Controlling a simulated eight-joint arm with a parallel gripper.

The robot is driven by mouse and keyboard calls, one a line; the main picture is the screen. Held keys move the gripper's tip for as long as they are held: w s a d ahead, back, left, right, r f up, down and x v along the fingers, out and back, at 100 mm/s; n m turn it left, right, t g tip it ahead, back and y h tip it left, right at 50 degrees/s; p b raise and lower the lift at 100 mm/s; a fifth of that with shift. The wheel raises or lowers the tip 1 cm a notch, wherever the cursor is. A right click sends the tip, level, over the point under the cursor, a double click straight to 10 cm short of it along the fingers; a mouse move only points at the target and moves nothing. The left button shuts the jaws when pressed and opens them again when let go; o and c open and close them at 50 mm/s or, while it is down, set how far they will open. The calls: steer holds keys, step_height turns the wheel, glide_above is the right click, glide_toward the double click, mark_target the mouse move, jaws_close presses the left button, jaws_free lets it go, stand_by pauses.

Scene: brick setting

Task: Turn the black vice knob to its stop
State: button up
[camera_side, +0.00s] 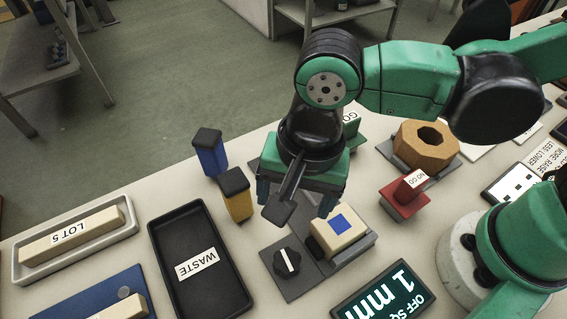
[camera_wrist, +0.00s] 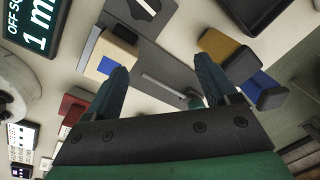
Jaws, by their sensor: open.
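The black vice knob (camera_side: 288,262), with a white line across its top, sits on the grey vice plate (camera_side: 305,284) in the side view. It shows partly at the top edge of the wrist view (camera_wrist: 144,8). A pale wooden block with a blue square (camera_side: 340,232) sits in the vice, right of the knob; it also shows in the wrist view (camera_wrist: 108,55). I cannot tell how tightly the jaws hold it. My gripper (camera_side: 297,200) is open and empty, above and behind the knob and block, clear of both. Its two fingers are apart in the wrist view (camera_wrist: 163,85).
A yellow block (camera_side: 237,203) and a blue block (camera_side: 210,158), both black-topped, stand left of my gripper. A black WASTE tray (camera_side: 235,290) lies left of the vice. A display reading 1 mm (camera_side: 385,295) is in front. A red NO-GO piece (camera_side: 404,198) stands right.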

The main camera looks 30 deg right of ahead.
mark_target(287, 260)
steer(key=shift+m+g+h, duration=0.4)
steer(key=shift+m, duration=0.5)
steer(key=s+a, duration=0.1)
steer(key=s+a+f, duration=0.1)
steer(key=s+a, duration=0.1)
steer(key=shift+s+f, duration=0.2)
steer(key=shift+f, duration=2.9)
jaws_close()
